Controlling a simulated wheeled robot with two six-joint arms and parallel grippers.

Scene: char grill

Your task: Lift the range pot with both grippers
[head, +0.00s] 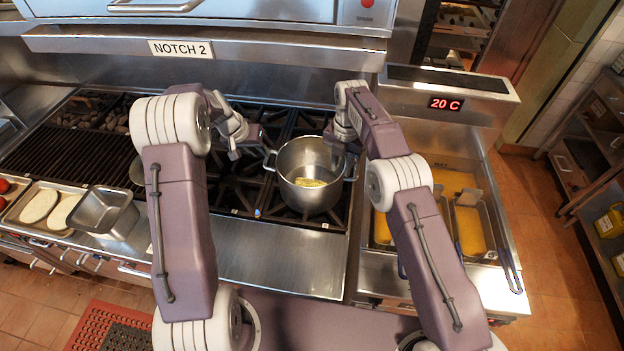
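The range pot (309,198) is a steel pot with two side handles, standing upright on the black grates of the range (283,128). Something yellowish lies at its bottom. My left gripper (262,145) is just left of the pot, near its left handle (269,160); a small gap seems to show, and I cannot tell if its fingers are apart. My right gripper (352,150) is at the pot's right rim, near the right handle (351,168). Its fingers are mostly hidden behind my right arm.
A char grill (72,140) lies to the left, with an empty steel pan (104,212) and a tray of pale rounds (40,206) in front. A fryer with yellow oil (470,231) stands at right. A flat steel ledge (282,258) is bare before the range.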

